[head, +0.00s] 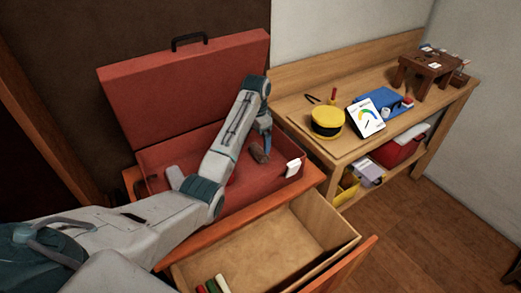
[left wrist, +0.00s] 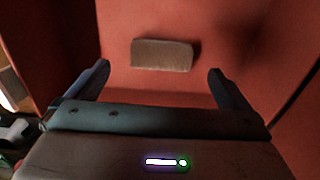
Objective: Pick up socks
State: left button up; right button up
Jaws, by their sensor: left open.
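An open red suitcase (head: 200,62) sits on top of an orange-brown cabinet. My left gripper (head: 265,143) reaches down into its right part, with the jaws open and empty. A small brown item (head: 259,154), possibly a rolled sock, lies in the suitcase right by the fingertips. In the left wrist view, a tan-brown item (left wrist: 162,55) lies on the red lining, ahead of and between the open fingers (left wrist: 158,82), apart from both. My forearm hides part of the suitcase. My right gripper is out of view.
An open wooden drawer (head: 270,247) below the suitcase holds red, green and white rolls (head: 212,286). A white item (head: 293,168) is at the suitcase's right wall. A workbench (head: 300,100) with a yellow round case (head: 327,122) stands to the right.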

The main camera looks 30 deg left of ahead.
aim_at(257, 149)
pick_arm(q)
jog(key=shift+s+f, duration=0.3)
jog(key=shift+f, duration=0.55)
jog(key=shift+w+f, duration=0.1)
jog(key=shift+f, duration=0.3)
notch_tip(257, 149, down, 4)
jog(key=shift+w+a+f+p, duration=0.1)
jog(key=shift+w+f+p, duration=0.1)
jog(key=shift+p, duration=0.85)
jog(key=shift+f, duration=0.45)
jog(key=c, duration=1)
